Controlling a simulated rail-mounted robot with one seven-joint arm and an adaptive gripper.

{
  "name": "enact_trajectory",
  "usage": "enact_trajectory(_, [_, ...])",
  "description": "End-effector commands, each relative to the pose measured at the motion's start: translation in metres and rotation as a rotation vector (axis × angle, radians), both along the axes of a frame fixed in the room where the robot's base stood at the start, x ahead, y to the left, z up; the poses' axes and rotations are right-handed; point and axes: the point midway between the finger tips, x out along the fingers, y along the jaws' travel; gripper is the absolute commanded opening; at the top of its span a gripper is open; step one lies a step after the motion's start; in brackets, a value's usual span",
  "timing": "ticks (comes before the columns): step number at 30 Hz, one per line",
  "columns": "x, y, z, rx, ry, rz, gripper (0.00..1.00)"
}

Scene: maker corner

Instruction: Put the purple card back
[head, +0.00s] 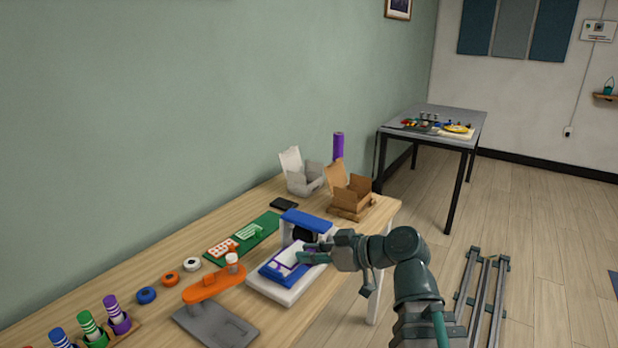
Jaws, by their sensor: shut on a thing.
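The purple card (284,257), white with a purple border, is over the blue bed of a small white and blue machine (285,288). My gripper (308,255) reaches in from the right and is shut on the card's right side. The fingers hide part of that edge, and I cannot tell whether the card touches the bed. A green board (264,225) lies to the left behind the machine. It carries an orange card (222,248) and a green card (248,233).
An orange-armed press (213,283) on a grey base stands at front left, near tape rolls (170,278) and striped tubes (117,315). A black phone-like slab (284,203), white box (304,176) and cardboard box (350,193) are behind. A grey table (447,115) stands farther off.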

Motion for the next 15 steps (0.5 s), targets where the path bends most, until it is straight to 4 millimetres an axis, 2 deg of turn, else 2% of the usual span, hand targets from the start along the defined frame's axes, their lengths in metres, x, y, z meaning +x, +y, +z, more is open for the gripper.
enact_trajectory(5, [0.041,-0.025,-0.007,-0.005,0.007,-0.24,0.0])
enact_trajectory(8, [0.072,-0.052,-0.009,-0.006,0.006,-0.439,0.0])
enact_trajectory(15, [0.126,-0.112,0.007,-0.001,-0.005,-0.817,0.0])
